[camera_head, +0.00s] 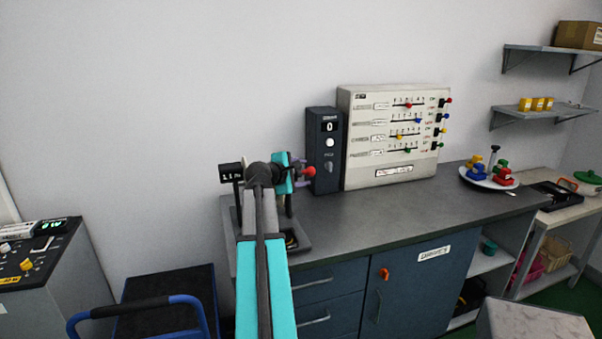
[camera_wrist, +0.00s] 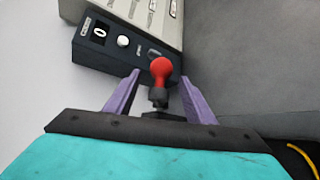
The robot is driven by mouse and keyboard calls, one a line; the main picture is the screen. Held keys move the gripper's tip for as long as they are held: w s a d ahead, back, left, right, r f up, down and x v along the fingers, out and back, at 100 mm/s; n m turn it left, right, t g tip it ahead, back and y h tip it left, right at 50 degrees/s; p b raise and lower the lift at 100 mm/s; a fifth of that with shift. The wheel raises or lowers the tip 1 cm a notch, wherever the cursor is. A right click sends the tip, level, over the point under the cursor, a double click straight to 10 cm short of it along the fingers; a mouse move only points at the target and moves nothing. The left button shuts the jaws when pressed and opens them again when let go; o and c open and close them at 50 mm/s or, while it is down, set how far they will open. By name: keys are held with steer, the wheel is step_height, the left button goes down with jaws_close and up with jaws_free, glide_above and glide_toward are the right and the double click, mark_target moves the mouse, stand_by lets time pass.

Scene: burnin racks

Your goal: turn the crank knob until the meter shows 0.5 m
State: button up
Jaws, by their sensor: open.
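The crank knob is a red ball on a short dark stem (camera_head: 310,171), above the left end of the counter. In the wrist view the red knob (camera_wrist: 161,68) lies between the two purple fingertips, with a visible gap on each side. My gripper (camera_head: 304,173) is open around it; it also shows in the wrist view (camera_wrist: 160,77). A small black meter (camera_head: 231,172) with white digits stands left of my arm. It seems to begin with 1.1, but the rest is not clear. My arm hides most of the crank.
A dark box (camera_head: 324,150) showing 0, with a white button, stands close behind the knob. A pale slider panel (camera_head: 392,135) stands beside it. The counter's middle (camera_head: 400,200) is clear; a plate (camera_head: 488,179) with coloured pieces is farther right.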

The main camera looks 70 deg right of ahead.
steer(key=c, duration=1.1)
steer(key=shift+s+a+f+b, duration=0.2)
steer(key=shift+a+f+b, duration=0.1)
steer(key=shift+f, duration=0.35)
steer(key=shift+s+a+f+b, duration=0.15)
steer(key=shift+a+f+b, duration=0.1)
steer(key=shift+f, duration=0.35)
steer(key=shift+f+b, duration=0.7)
steer(key=shift+f, duration=0.7)
steer(key=shift+w+d+f+b, duration=0.15)
steer(key=shift+d+f+b, duration=0.1)
steer(key=shift+f+b, duration=0.25)
steer(key=shift+w+d+f+b, duration=0.15)
steer(key=shift+d+f+b, duration=0.1)
steer(key=shift+f, duration=0.35)
steer(key=shift+w+d+f+b, duration=0.25)
steer(key=shift+w+f+b, duration=0.05)
steer(key=shift+f+b, duration=0.1)
